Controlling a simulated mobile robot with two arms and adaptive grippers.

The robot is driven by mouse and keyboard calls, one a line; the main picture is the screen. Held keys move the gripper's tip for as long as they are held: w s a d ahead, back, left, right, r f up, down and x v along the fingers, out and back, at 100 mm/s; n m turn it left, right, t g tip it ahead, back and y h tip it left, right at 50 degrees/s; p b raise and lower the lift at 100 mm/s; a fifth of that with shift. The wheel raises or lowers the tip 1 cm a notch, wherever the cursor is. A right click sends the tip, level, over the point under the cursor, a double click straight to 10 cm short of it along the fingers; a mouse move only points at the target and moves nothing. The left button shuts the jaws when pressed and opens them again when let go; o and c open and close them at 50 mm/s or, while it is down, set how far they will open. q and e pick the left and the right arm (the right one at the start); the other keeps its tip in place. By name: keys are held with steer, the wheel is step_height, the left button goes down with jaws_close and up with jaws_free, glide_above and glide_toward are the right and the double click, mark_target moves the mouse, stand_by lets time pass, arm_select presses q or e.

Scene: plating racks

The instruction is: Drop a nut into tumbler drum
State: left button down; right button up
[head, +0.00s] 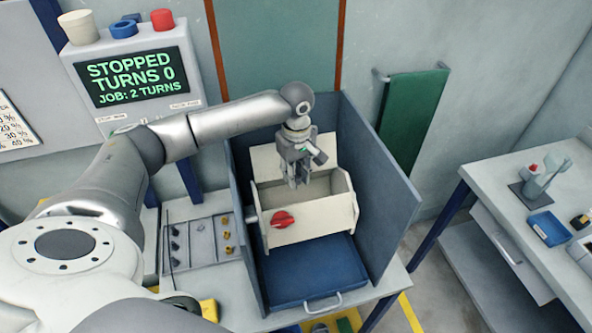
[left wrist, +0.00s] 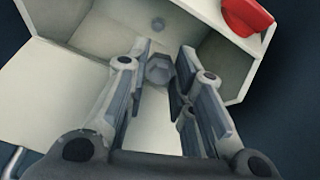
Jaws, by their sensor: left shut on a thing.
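The cream tumbler drum (head: 312,231) stands open-topped inside a blue-grey enclosure, with a red knob (head: 283,219) on its front. It also shows in the left wrist view (left wrist: 70,62). My left gripper (head: 300,181) points down over the drum's opening. Its fingers are shut on a grey hexagonal nut (left wrist: 160,69), which shows between the fingertips in the left wrist view, with the drum's interior behind it. The nut is too small to make out in the head view. My right gripper is not in view.
Enclosure walls (head: 375,200) rise close around the drum. A blue tray (head: 310,275) lies below it. A parts board (head: 203,262) with several dark and yellow pieces is at left. The screen (head: 137,76) reads STOPPED, TURNS 0, JOB: 2 TURNS. A side table (head: 500,205) is at right.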

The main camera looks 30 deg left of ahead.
arm_select(q)
steer(key=c, duration=1.6)
jaws_free()
steer(key=shift+c, duration=0.2)
steer(key=o, duration=0.5)
steer(key=shift+r, duration=0.1)
step_height(320, 180, up, 12)
steer(key=shift+f, duration=0.1)
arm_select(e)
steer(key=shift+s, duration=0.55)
